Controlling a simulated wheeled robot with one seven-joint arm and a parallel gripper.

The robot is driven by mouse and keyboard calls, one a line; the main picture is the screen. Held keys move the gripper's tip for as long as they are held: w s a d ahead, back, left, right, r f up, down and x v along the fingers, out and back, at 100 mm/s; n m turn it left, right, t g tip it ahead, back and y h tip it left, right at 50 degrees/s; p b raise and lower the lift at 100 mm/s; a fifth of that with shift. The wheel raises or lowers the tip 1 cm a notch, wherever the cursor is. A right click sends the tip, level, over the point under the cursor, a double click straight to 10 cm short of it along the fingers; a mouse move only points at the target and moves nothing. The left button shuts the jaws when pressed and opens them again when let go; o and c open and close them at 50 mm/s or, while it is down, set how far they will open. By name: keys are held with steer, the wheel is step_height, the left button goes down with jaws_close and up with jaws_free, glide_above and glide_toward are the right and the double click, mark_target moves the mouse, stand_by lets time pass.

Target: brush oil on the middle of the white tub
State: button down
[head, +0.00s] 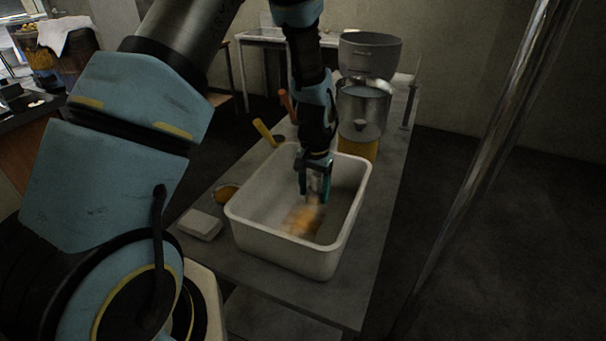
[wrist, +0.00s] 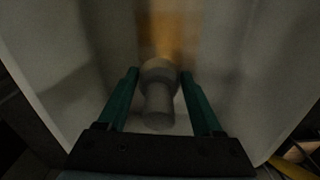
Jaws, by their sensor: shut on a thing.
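The white tub (head: 246,223) stands on the grey table in the head view, and its pale inner walls fill much of the wrist view (wrist: 58,75). My gripper (head: 315,192) points down inside the tub. It is shut on a brush; the brush's rounded grey handle (wrist: 159,95) shows between the green fingers (wrist: 158,98) in the wrist view. An orange-brown blurred patch (head: 302,221) lies below the gripper in the middle of the tub. I cannot tell whether it is bristles, oil or both. The bristle end is not clear.
The tub's walls surround my gripper closely. A pale block (head: 200,224) and a small bowl of amber liquid (head: 226,193) lie left of the tub. Yellow-handled (head: 265,131) and orange-handled (head: 287,105) tools and a metal pot (head: 362,108) stand behind it. A metal pole (head: 490,160) rises at right.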

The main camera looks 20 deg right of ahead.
steer(key=shift+r+p, duration=0.75)
steer(key=shift+r, duration=0.7)
